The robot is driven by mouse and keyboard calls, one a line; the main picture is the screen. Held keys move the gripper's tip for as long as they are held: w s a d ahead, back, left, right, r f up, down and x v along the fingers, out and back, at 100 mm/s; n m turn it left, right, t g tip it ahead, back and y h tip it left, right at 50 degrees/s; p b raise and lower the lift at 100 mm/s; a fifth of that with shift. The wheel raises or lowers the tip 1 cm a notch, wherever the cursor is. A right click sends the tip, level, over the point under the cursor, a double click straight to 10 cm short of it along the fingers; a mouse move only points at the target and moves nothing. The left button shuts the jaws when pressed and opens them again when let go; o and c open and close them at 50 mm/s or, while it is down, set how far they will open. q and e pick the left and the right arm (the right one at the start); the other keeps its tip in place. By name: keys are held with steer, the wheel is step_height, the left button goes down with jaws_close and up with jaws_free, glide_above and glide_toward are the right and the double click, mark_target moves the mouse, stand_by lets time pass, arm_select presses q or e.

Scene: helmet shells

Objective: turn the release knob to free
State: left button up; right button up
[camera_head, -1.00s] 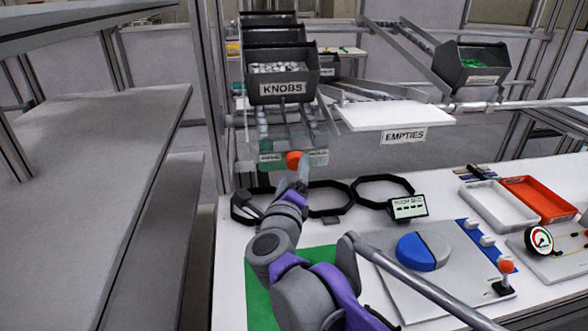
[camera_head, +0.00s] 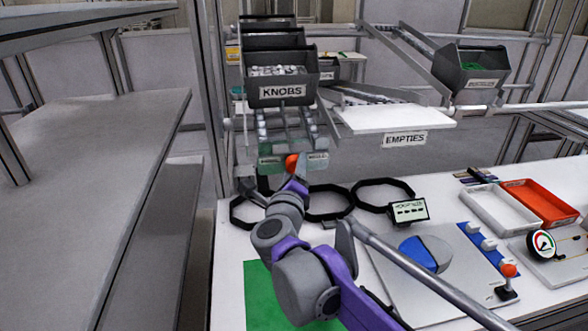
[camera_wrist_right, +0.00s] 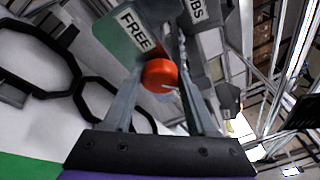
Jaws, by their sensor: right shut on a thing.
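The release knob (camera_head: 291,162) is a small orange-red knob on a translucent green panel (camera_head: 270,161) below the KNOBS bin. In the right wrist view the knob (camera_wrist_right: 160,75) sits between the two grey fingers, with a pale pointer line on its face. A label reading FREE (camera_wrist_right: 135,28) stands beside it. My right gripper (camera_wrist_right: 161,68) is shut on the knob; in the head view the gripper (camera_head: 294,174) is partly hidden by its own wrist. My left gripper is not in view.
Black octagonal rings (camera_head: 384,194) lie on the white bench near my right arm. The KNOBS bin (camera_head: 282,82) hangs above the panel.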

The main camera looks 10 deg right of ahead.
steer(key=shift+c, duration=1.1)
steer(key=shift+n, duration=0.3)
steer(key=shift+n+t+h+p, duration=0.3)
steer(key=shift+n+h+p, duration=0.3)
steer(key=shift+n+p, duration=0.25)
steer(key=shift+a+f+n+t+h+p, duration=0.15)
steer(key=shift+n+t+h+p, duration=0.15)
steer(key=shift+n, duration=0.65)
steer(key=shift+d+f+n+t+h+p, duration=0.1)
steer(key=shift+n+t+h+p, duration=0.15)
steer(key=shift+n, duration=0.65)
steer(key=shift+w+f+n+t+y+p, duration=0.2)
steer(key=shift+n+t, duration=0.45)
steer(key=shift+n, duration=1.2)
steer(key=shift+s+n+t+y+p, duration=0.15)
steer(key=shift+n+t+y, duration=0.4)
steer(key=shift+n, duration=1.25)
steer(key=shift+w+f+n+t+y+p, duration=0.15)
steer(key=shift+n+t, duration=0.6)
steer(key=shift+n, duration=1.1)
steer(key=shift+s+n, duration=0.1)
steer(key=shift+n, duration=0.6)
